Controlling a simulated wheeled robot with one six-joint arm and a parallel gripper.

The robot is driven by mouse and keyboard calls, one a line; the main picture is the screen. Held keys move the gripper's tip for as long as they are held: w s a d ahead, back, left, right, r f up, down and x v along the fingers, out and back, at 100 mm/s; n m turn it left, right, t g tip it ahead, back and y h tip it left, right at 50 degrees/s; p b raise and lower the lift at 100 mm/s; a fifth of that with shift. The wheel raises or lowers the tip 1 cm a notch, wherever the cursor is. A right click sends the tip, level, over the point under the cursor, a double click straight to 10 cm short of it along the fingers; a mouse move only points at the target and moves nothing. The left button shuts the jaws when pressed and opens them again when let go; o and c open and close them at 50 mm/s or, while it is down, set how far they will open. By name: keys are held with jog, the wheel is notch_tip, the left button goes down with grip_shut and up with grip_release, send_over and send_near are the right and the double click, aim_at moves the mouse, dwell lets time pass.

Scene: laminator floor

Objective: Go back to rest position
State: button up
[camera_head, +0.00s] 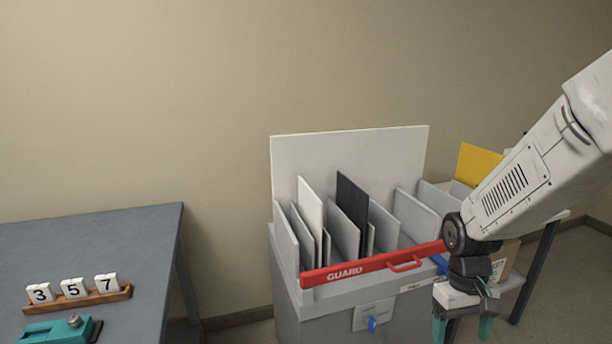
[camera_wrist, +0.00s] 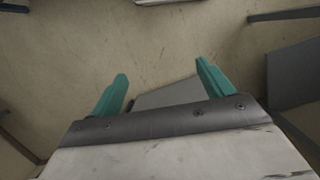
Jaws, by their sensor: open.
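My gripper (camera_head: 464,326) hangs from the arm at the lower right of the head view, in front of the right end of a grey slotted rack. Its two teal fingers point down and are apart. In the wrist view my gripper (camera_wrist: 165,92) is open with nothing between the fingertips; floor and a grey surface show beyond them.
The grey rack (camera_head: 340,312) holds upright white, black and grey panels behind a red bar marked GUARD (camera_head: 345,272). A yellow panel (camera_head: 478,164) stands at the right. A table (camera_head: 90,245) at left bears number tiles (camera_head: 73,288) and a teal device (camera_head: 60,331).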

jog(key=s+a+r+t, duration=0.1)
jog(key=s+r+t, duration=0.1)
jog(key=s+r, duration=0.6)
jog(key=s+a+r+m+t, duration=0.1)
jog(key=s+a+r+t, duration=0.1)
jog(key=s+r, duration=0.6)
jog(key=shift+s+a+r+y, duration=0.15)
jog(key=shift+a+r+y, duration=0.15)
jog(key=shift+r, duration=0.6)
